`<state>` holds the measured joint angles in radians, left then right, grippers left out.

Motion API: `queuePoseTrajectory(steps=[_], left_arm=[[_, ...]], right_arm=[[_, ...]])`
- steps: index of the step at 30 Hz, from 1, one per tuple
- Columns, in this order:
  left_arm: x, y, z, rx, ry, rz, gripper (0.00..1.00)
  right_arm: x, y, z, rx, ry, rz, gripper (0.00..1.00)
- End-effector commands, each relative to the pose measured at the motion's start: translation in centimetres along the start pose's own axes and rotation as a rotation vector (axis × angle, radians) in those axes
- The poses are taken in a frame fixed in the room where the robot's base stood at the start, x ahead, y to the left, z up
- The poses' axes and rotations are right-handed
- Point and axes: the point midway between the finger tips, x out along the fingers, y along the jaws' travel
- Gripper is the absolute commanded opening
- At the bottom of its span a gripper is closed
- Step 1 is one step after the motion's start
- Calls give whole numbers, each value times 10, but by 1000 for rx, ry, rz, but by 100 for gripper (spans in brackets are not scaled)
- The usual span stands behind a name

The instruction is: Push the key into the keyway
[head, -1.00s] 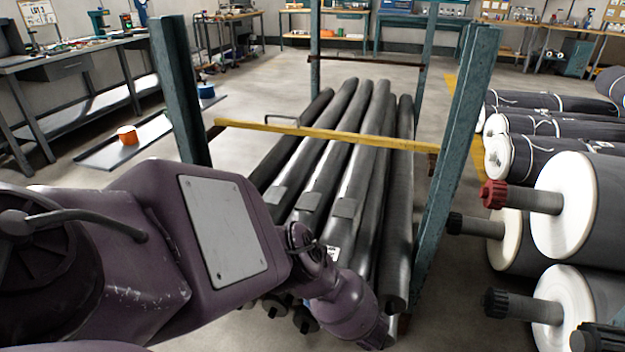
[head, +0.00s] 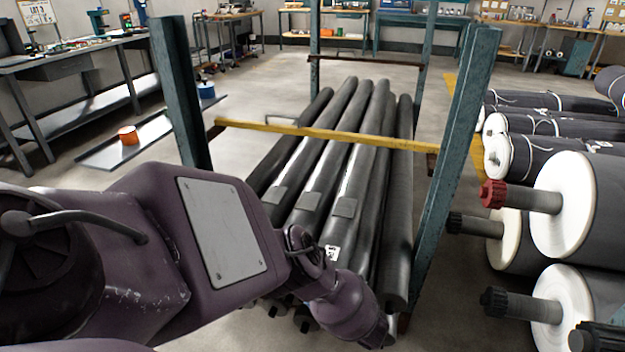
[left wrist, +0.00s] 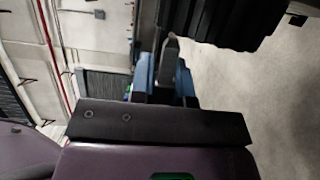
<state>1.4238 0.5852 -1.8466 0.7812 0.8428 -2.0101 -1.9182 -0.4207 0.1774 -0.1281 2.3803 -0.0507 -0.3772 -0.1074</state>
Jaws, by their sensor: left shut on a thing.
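In the left wrist view my left gripper (left wrist: 164,72) has blue fingers shut on a grey, narrow piece with a pointed tip, which I take for the key (left wrist: 171,48). The key sticks out past the fingers, close to a dark ribbed body (left wrist: 215,20) at the top. I cannot tell whether it touches that body, and I cannot make out a keyway. In the head view my purple left arm reaches in from the left, and its gripper is hidden. My right gripper is in neither view.
Long dark rolls (head: 345,160) lie between teal posts (head: 458,150), under a yellow bar (head: 320,133). White-ended rolls (head: 562,210) with knobbed shafts are stacked at the right. A grey workbench (head: 75,60) stands at the left, with an orange tub (head: 127,136) near it. Open floor lies beyond.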

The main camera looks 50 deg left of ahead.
Motion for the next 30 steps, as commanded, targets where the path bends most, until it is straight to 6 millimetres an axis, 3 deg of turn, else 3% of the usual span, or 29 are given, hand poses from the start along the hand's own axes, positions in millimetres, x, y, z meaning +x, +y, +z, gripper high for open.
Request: queuePoseTrajectory(steps=[30], left_arm=[[5, -1, 14, -1, 1, 1, 0]], right_arm=[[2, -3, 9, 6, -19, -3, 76]])
